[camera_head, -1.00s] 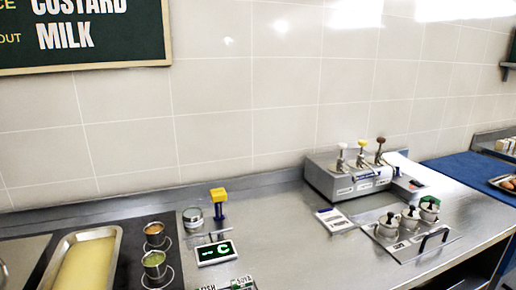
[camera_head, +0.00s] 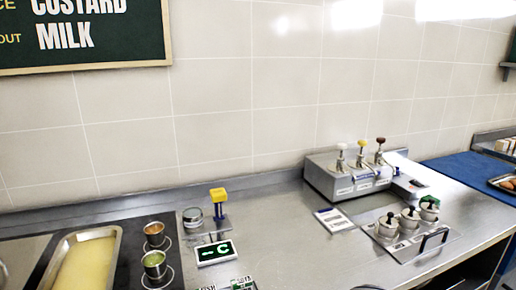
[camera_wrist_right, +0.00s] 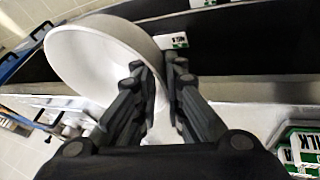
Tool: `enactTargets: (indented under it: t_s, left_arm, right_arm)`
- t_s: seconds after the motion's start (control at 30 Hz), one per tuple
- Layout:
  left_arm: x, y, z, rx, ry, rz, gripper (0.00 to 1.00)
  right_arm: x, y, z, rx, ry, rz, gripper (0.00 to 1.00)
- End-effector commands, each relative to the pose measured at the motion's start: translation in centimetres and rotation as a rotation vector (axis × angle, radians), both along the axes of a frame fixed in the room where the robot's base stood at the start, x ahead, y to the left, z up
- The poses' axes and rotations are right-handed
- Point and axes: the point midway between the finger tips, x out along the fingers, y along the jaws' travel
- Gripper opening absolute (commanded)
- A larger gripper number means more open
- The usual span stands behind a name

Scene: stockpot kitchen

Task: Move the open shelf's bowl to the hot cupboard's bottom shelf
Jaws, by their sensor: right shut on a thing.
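A white bowl (camera_wrist_right: 85,62) fills the upper left of the right wrist view, tilted in that picture. My right gripper (camera_wrist_right: 159,72) is shut on the bowl's wall near its right side, and the fingers hide part of it. The bowl is not clearly visible in the head view. My left gripper is in neither view. I cannot make out the hot cupboard's bottom shelf or the open shelf with certainty.
The head view shows a steel counter (camera_head: 285,235) with a sauce dispenser (camera_head: 350,178), several lidded pots (camera_head: 408,218), a custard tray (camera_head: 88,265) and a digital display (camera_head: 215,252). Dark panels with small labels (camera_wrist_right: 180,41) lie beyond the bowl in the wrist view.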

Motion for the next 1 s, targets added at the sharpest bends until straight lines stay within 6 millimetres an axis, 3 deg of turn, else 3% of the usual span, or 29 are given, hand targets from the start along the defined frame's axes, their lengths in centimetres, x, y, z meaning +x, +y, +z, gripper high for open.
enactTargets:
  t_s: [0.33, 0.6, 0.7, 1.0]
  left_arm:
    - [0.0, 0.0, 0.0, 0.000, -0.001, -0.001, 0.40]
    - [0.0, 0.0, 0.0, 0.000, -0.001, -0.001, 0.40]
    - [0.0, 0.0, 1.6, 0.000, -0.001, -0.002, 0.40]
    - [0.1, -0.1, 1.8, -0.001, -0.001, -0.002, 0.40]
  right_arm:
    - [1.8, 1.0, 5.0, -0.002, -0.011, -0.189, 0.00]
    - [1.7, 0.8, 4.9, -0.003, -0.007, -0.200, 0.00]
    - [1.6, 0.9, 6.4, 0.000, -0.002, -0.197, 0.00]
    - [1.0, 1.1, 7.0, 0.001, -0.005, -0.190, 0.00]
